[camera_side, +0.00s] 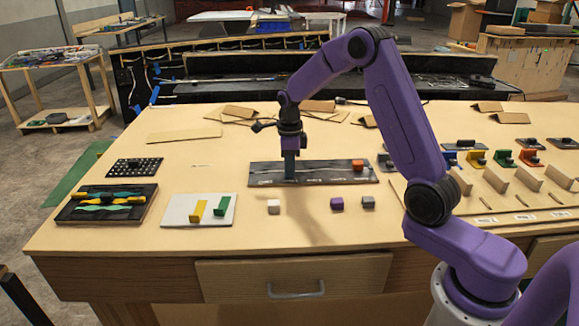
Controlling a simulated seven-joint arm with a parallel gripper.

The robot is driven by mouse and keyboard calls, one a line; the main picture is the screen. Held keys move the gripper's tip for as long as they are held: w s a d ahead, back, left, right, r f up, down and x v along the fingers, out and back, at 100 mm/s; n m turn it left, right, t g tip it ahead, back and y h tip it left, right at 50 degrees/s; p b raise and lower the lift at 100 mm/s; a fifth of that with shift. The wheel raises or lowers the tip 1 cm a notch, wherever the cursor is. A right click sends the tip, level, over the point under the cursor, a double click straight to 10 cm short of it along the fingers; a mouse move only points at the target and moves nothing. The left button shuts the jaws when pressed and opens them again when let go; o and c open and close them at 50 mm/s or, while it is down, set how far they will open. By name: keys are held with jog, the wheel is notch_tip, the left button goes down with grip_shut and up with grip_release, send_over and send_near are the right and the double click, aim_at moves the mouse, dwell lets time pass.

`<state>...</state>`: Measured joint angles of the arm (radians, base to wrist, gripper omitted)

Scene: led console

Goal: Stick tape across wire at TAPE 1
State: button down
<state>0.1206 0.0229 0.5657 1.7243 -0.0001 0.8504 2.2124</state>
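A long dark board (325,172) lies near the middle of the table, with small pale marks along its front edge that are too small to read. An orange block (357,164) sits at its right end. My gripper (290,177) points straight down over the left part of the board, its blue-grey tip at or just above the surface. I cannot tell whether it touches, or whether the fingers are apart or hold anything. No wire or piece of tape can be made out on the board, and the TAPE 1 mark is not legible.
White, purple and grey blocks (337,203) stand in front of the board. A white plate (200,211) with yellow and green pieces and a dark tray (108,203) lie left. Several coloured clamps and wooden pieces (525,186) fill the right. Cardboard scraps (240,111) lie behind.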

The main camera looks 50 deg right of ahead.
jog(key=c, duration=1.2)
grip_release()
jog(key=shift+c, duration=0.2)
notch_tip(320, 180, up, 17)
jog(key=shift+r, duration=0.15)
